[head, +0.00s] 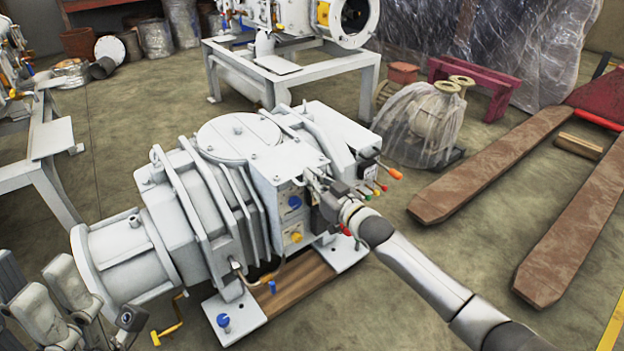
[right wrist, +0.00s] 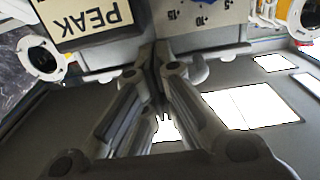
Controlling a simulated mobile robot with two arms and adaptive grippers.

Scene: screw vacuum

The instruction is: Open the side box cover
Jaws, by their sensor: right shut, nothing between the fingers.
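A white screw vacuum pump (head: 190,205) stands on the floor in the head view. A box (head: 290,172) with a blue and a yellow knob sits on its near right side. My right gripper (head: 322,190) is shut and empty, with its fingers close against this box; they hide part of its cover. In the right wrist view the closed fingertips (right wrist: 168,72) are in front of a dark seam between a PEAK label plate (right wrist: 85,20) and a panel with a scale (right wrist: 200,20). I cannot tell whether they touch. Grey parts of my left arm (head: 60,295) show at the lower left.
Orange, green and red-tipped fittings (head: 380,185) stick out just right of the gripper. A brown pallet jack (head: 490,165) lies to the right, and a plastic-wrapped machine (head: 425,120) stands behind. A white stand (head: 290,75) is at the back.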

